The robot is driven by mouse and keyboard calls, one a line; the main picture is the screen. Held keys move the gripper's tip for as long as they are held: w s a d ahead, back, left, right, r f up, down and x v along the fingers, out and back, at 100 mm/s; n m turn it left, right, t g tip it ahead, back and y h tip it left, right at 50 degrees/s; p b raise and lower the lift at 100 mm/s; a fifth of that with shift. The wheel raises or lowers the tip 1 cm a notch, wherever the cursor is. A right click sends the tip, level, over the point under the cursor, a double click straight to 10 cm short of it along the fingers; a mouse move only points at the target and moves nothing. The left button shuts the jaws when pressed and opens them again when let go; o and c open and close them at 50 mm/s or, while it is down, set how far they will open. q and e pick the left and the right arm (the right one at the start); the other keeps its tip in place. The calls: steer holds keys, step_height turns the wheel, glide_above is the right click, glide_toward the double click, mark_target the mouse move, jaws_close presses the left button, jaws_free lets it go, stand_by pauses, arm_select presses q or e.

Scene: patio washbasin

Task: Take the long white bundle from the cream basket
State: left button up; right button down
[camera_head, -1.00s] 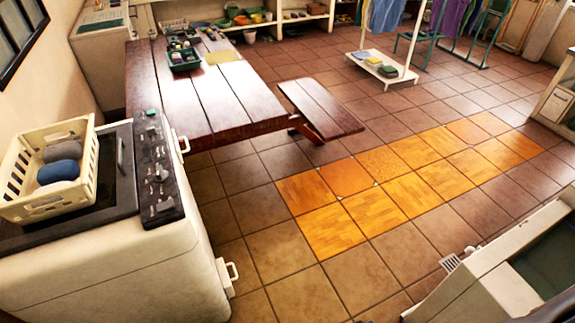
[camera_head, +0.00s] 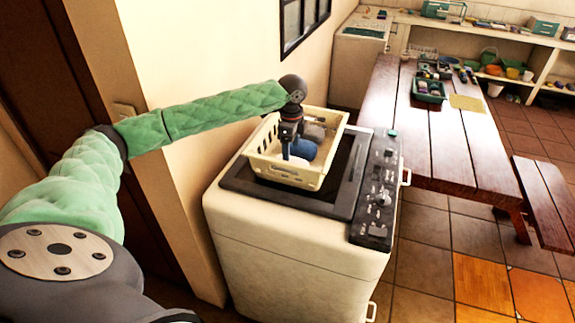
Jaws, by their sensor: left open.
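The cream basket (camera_head: 302,178) with slotted walls stands on top of a white washing machine. Inside it I see a rounded blue bundle (camera_head: 304,149) and a grey bundle (camera_head: 313,131) behind it. I cannot make out a long white bundle; part of the basket's inside is hidden by my gripper and by the basket's walls. My left gripper (camera_head: 289,152) points down over the basket, in front of the bundles, with its fingers open and nothing visibly held. Whether it touches anything is too small to tell. My right gripper is not in view.
The washing machine (camera_head: 290,240) has a dark top and a control panel (camera_head: 380,190) right of the basket. A wall rises close behind it. A wooden table (camera_head: 440,135) with a green tray (camera_head: 428,90) stands to the right, with a bench beside it.

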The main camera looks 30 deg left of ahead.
mark_target(291, 160)
arm_select(q)
step_height(291, 160, down, 2)
steer(key=shift+a+f+p, duration=0.1)
steer(key=shift+f+p, duration=0.05)
steer(key=shift+p, duration=0.35)
steer(key=shift+f+p, duration=0.25)
steer(key=shift+p, duration=0.25)
steer(key=shift+f+p, duration=0.4)
steer(key=shift+p, duration=0.1)
step_height(291, 160, down, 3)
steer(key=shift+w+p, duration=0.1)
steer(key=shift+p, duration=0.8)
steer(key=shift+f, duration=0.55)
steer(key=c, duration=0.7)
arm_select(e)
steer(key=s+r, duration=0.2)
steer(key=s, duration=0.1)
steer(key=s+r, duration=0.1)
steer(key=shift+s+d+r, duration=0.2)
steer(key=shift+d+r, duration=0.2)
arm_select(q)
steer(key=shift+r, duration=0.1)
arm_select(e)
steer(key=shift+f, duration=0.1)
